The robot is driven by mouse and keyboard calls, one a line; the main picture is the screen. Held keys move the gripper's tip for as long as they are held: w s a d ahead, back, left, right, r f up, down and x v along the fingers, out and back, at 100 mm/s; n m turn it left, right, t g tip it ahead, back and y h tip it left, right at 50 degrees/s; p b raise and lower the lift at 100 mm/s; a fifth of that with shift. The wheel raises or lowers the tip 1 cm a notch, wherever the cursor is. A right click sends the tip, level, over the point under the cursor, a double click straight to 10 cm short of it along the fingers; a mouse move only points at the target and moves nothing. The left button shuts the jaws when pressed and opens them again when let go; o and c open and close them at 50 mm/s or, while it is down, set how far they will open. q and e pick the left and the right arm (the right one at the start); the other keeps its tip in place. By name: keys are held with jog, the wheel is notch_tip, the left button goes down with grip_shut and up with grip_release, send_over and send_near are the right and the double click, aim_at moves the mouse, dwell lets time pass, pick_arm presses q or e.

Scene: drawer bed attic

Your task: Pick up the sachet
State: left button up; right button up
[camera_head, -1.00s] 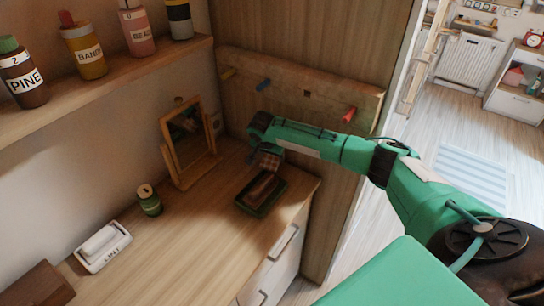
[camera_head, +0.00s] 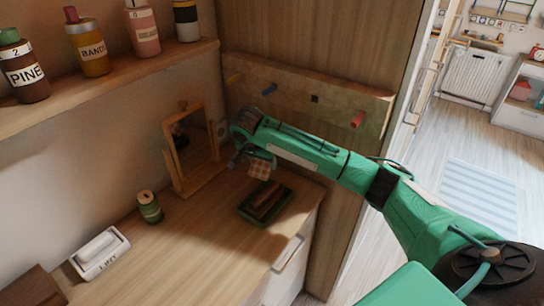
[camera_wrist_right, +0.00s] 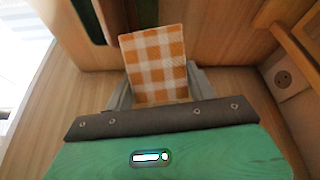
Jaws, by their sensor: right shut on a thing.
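The sachet (camera_head: 260,168) is an orange-and-white checked packet. It hangs from my right gripper (camera_head: 247,158) in the head view, above and behind the dark green tray (camera_head: 247,212) on the dresser top. In the right wrist view the sachet (camera_wrist_right: 156,62) stands up between the fingers, and my right gripper (camera_wrist_right: 160,92) is shut on it. The sachet appears clear of the tray. My left gripper is not in view.
A brown block (camera_head: 266,200) lies in the tray. A peg rail (camera_head: 315,97) crosses the panel behind.

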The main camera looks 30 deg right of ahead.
jog(key=s+a, duration=0.1)
jog(key=a, duration=0.2)
jog(key=s+a, duration=0.1)
jog(key=a, duration=0.2)
jog(key=s+a+b, duration=0.1)
jog(key=s+a, duration=0.1)
jog(key=a, duration=0.1)
jog(key=shift+a, duration=0.25)
jog(key=shift+s+a, duration=0.25)
jog(key=shift+a, duration=0.45)
jog(key=w+d+r+m+t+h+p, duration=0.25)
jog(key=r+h+p, duration=0.25)
jog(key=r+p, duration=0.25)
jog(key=w+d+r+m+t+h+p, duration=0.1)
jog(key=w+d+r+t+h+p, duration=0.15)
jog(key=r+h+p, duration=0.4)
jog(key=w+d+g+y+b, duration=0.1)
jog(key=w+d+y+b, duration=0.1)
jog(key=d, duration=0.8)
jog(key=shift+w+r, duration=0.35)
jog(key=shift+w, duration=0.4)
jog(key=shift+f, duration=0.15)
